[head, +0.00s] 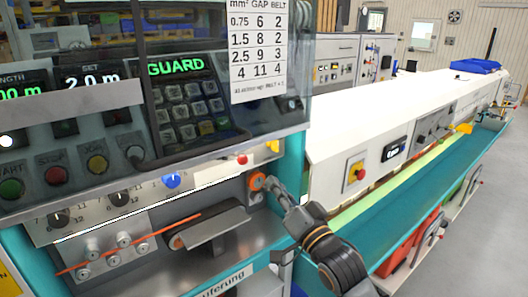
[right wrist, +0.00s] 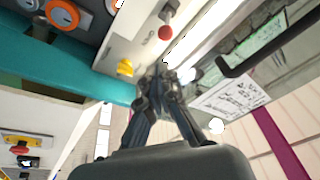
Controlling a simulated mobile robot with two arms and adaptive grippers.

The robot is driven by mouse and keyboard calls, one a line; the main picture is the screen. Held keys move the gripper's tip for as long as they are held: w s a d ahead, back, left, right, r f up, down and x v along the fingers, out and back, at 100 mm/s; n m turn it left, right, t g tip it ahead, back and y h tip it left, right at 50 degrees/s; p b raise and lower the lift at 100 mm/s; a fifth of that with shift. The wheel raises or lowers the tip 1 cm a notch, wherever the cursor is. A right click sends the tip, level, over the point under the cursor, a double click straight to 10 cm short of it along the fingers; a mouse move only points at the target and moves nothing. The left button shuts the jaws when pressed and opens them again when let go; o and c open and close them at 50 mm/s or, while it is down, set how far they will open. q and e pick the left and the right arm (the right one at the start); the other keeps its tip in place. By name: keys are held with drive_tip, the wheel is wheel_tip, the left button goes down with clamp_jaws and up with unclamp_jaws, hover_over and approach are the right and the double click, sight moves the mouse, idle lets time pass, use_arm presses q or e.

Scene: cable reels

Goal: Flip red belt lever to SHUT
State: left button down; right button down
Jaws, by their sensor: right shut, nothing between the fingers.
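The red belt lever shows as a small red knob (head: 241,159) on the pale panel strip below the machine's clear guard. In the right wrist view its red ball end (right wrist: 165,33) sits on a short metal stem, apart from my fingers. I cannot tell its lever position from any label. My left gripper is not in view.
A yellow part (head: 272,147) sits right of the lever and also shows in the right wrist view (right wrist: 125,67). A blue knob (head: 171,180) is to the left. The clear guard (head: 215,130) overhangs the panel. A long white machine (head: 350,135) and teal trough stand at right.

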sight(243, 160)
drive_tip(key=r+p+x, duration=0.1)
drive_tip(key=p+x, duration=0.2)
drive_tip(key=x, duration=0.7)
drive_tip(key=shift+s+a+r, duration=0.2)
drive_tip(key=shift+s+r, duration=0.15)
idle(0.3)
